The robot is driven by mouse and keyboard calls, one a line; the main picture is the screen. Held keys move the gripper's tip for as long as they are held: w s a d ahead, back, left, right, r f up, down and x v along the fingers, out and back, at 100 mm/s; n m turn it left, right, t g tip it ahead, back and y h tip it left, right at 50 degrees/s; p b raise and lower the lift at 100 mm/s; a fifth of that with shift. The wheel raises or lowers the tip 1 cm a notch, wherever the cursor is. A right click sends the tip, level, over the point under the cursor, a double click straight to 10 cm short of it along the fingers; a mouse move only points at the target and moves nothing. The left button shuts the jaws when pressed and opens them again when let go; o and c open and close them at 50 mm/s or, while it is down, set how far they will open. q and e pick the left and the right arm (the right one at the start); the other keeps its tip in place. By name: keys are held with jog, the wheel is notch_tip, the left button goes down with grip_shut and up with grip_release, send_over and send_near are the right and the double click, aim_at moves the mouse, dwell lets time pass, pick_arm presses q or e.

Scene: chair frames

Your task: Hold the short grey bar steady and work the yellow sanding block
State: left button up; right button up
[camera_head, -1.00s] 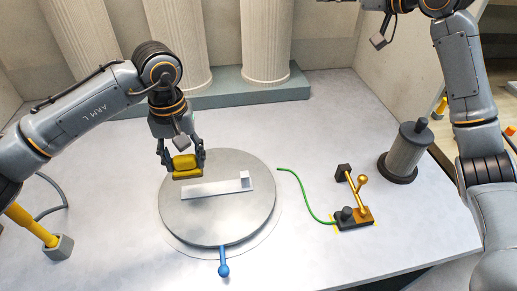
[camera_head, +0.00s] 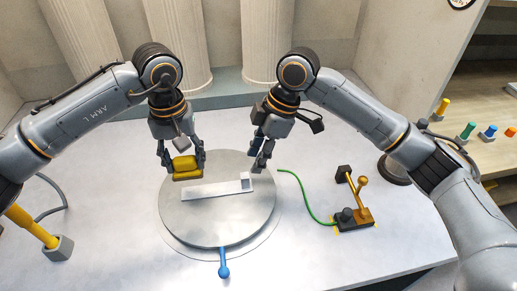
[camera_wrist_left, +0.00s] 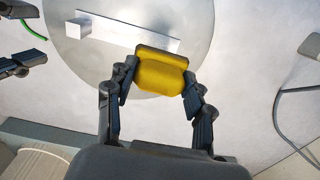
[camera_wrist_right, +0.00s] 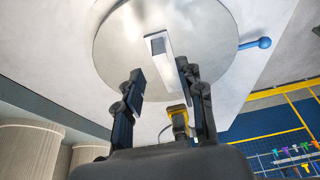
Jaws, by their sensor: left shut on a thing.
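The short grey bar (camera_head: 215,190) lies flat on a round metal disc (camera_head: 215,225), with a small raised block at its right end. My left gripper (camera_head: 187,170) is shut on the yellow sanding block (camera_head: 186,163), at the bar's far side near its left end. The left wrist view shows the block (camera_wrist_left: 160,72) between the fingers; I cannot tell whether it touches the bar. My right gripper (camera_head: 258,165) is above the bar's raised end. In the right wrist view its fingers (camera_wrist_right: 161,85) are apart, with the bar (camera_wrist_right: 160,55) beyond them and nothing between them.
A blue-knobbed handle (camera_head: 223,268) sticks out from the disc's front. A lever box (camera_head: 355,217) with a green cable stands to the right. A yellow post in a grey base (camera_head: 58,247) is at the left. Column bases (camera_head: 225,93) line the back.

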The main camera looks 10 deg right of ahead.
aim_at(247, 175)
jog(key=x, duration=0.7)
grip_shut()
dwell(1.2)
jog(key=shift+o, duration=0.8)
grip_release()
grip_shut()
dwell(0.6)
